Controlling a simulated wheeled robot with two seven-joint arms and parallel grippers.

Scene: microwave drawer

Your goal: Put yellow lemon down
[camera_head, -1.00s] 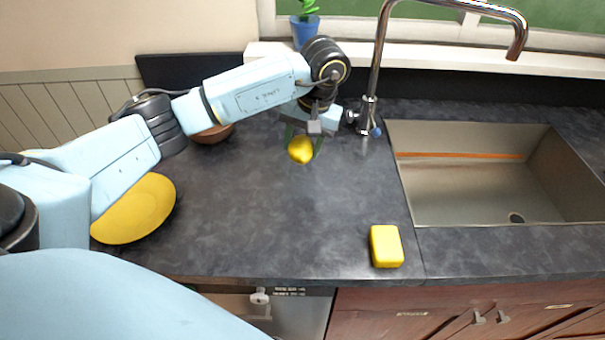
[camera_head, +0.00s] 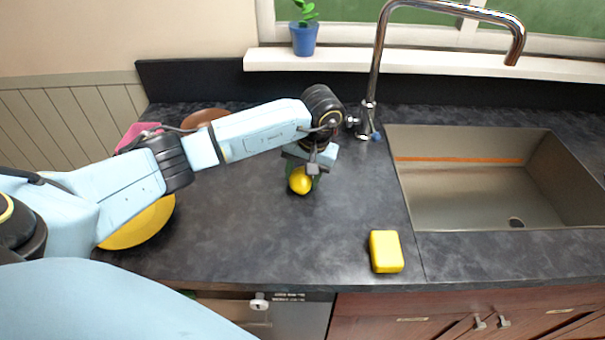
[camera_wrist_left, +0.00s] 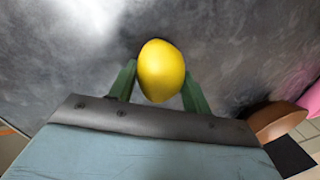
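The yellow lemon (camera_head: 300,180) is between the fingers of my left gripper (camera_head: 301,178), low over the dark countertop (camera_head: 260,235). In the left wrist view the lemon (camera_wrist_left: 161,71) sits between the two green fingertips (camera_wrist_left: 159,75), which lie close against its sides. My left gripper looks shut on it and points down. I cannot tell whether the lemon's underside touches the counter. My right gripper is not in view.
A yellow plate (camera_head: 140,228) and a brown bowl (camera_head: 204,117) are at left, partly behind my arm. A yellow sponge (camera_head: 386,251) lies near the front edge. The sink (camera_head: 470,185) and faucet (camera_head: 376,65) are at right. The counter around the lemon is clear.

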